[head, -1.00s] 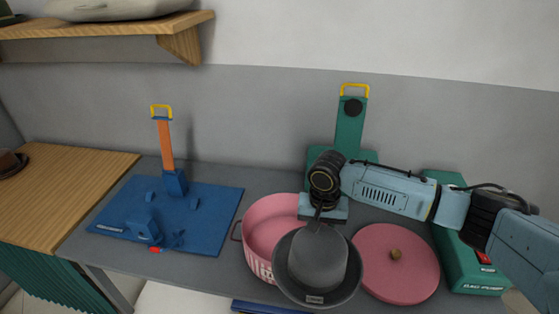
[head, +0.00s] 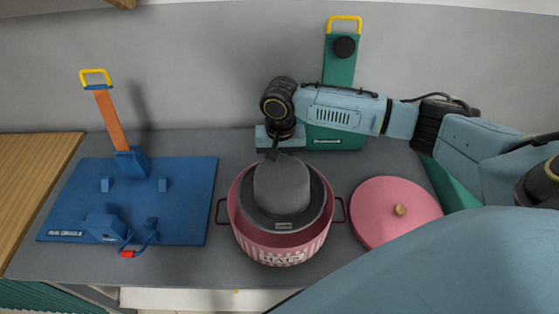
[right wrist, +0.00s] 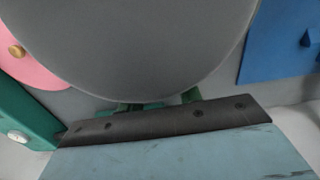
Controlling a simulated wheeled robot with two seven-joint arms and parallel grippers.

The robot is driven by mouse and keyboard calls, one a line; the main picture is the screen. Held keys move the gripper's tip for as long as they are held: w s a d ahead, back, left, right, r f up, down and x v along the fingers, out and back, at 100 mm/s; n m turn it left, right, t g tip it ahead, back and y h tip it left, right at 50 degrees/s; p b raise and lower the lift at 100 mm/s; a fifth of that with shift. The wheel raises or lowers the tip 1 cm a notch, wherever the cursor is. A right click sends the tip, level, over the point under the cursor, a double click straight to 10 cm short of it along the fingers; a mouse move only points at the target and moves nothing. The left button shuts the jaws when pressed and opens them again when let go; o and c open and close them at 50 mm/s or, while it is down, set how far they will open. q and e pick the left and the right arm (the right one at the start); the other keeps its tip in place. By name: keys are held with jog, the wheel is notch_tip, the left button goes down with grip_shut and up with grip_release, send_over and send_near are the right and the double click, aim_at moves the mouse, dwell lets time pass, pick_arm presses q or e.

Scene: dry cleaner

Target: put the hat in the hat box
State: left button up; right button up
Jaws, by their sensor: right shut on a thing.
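The grey hat (head: 282,188) is crown up over the open mouth of the round pink hat box (head: 280,253). Its brim appears within the box's rim; I cannot tell how deep it sits. My right gripper (head: 276,153) is shut on the far edge of the brim. In the right wrist view the hat (right wrist: 140,45) fills the upper middle, just beyond the gripper (right wrist: 160,106). The pink lid (head: 378,222) with a round knob lies flat right of the box. My left gripper is out of view.
A blue board (head: 185,215) with an orange upright lies to the left on the grey counter (head: 180,263). A green stand (head: 338,70) with a yellow handle rises behind the gripper. A wooden counter (head: 35,165) is at far left.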

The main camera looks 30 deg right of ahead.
notch_tip(320, 180, down, 2)
jog(key=shift+f+b, duration=0.15)
jog(key=shift+b, duration=1.1)
jog(key=shift+f, duration=1.45)
notch_tip(320, 180, down, 7)
jog(key=shift+r+b, duration=0.1)
jog(key=shift+b, duration=1.05)
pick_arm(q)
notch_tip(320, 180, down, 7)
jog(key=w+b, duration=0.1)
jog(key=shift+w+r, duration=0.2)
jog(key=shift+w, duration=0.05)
pick_arm(e)
jog(key=shift+f, duration=1.6)
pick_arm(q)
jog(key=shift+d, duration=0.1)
pick_arm(e)
jog(key=o, duration=1.1)
jog(key=shift+r, duration=0.1)
